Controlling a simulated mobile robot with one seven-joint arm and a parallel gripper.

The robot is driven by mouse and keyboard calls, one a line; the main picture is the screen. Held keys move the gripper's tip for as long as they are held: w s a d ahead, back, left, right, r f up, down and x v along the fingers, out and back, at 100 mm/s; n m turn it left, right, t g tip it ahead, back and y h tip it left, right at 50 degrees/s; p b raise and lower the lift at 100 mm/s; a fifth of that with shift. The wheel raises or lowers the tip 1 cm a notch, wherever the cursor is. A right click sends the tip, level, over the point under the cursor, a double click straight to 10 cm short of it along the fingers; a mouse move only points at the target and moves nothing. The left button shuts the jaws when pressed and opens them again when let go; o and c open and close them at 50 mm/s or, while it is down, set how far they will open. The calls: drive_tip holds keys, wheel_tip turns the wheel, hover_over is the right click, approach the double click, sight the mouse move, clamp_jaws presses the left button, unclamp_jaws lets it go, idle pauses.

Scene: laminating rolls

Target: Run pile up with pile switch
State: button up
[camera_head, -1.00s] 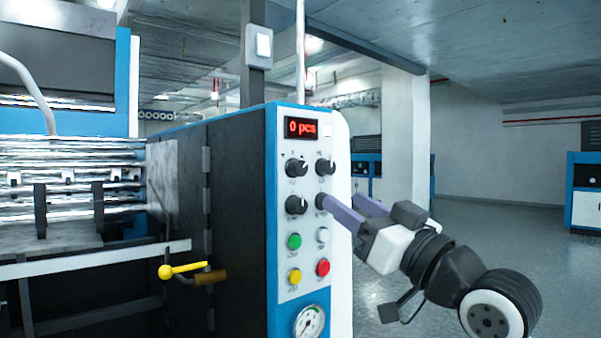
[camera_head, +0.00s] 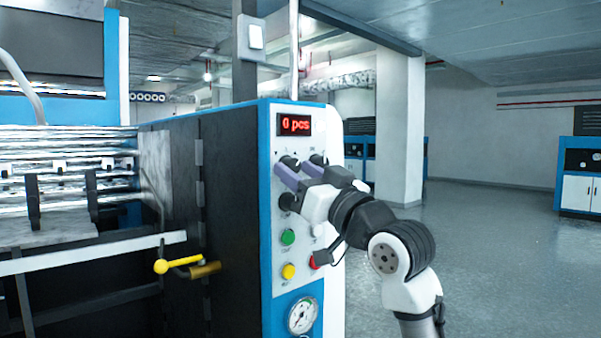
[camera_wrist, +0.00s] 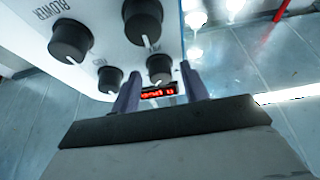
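The white control panel (camera_head: 311,243) carries two rows of black knobs. The upper left knob (camera_wrist: 158,68) shows between my gripper's two purple fingers in the wrist view. My gripper (camera_head: 293,162) is open in front of this knob in the head view; I cannot tell whether either finger touches it. The upper right knob (camera_wrist: 110,80) lies outside the fingers. A lower left knob (camera_wrist: 142,20) and a lower right knob (camera_wrist: 70,40) marked BLOWER are nearer the wrist camera. The label of the knob between the fingers is unreadable, so I cannot tell which is the pile switch.
A red display (camera_head: 295,124) above the knobs reads 0 pcs. Below are a green button (camera_head: 288,237), a yellow button (camera_head: 289,271), a partly hidden red button (camera_head: 314,262) and a gauge (camera_head: 302,316). Open floor lies right.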

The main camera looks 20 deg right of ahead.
drive_tip(key=c, duration=0.8)
drive_tip(key=shift+c, duration=0.2)
drive_tip(key=shift+n+y, duration=0.4)
drive_tip(key=shift+n, duration=0.2)
drive_tip(key=shift+d+f+n+b, duration=0.1)
drive_tip(key=shift+n+b, duration=0.3)
drive_tip(key=n+y, duration=0.1)
drive_tip(key=n, duration=0.1)
drive_tip(key=n+g+y, duration=0.1)
drive_tip(key=n, duration=0.1)
drive_tip(key=shift+w+d+n+g+b, duration=0.1)
drive_tip(key=shift+n+g+b, duration=0.2)
drive_tip(key=shift+b, duration=0.1)
drive_tip(key=shift+d+r+n+g+y, duration=0.15)
drive_tip(key=shift+n+g+y, duration=0.4)
drive_tip(key=shift+n, duration=0.9)
drive_tip(key=shift+r+n+g+y, duration=0.1)
drive_tip(key=shift+n+g+y, duration=0.4)
drive_tip(key=shift+n, duration=0.95)
drive_tip(key=o, duration=1)
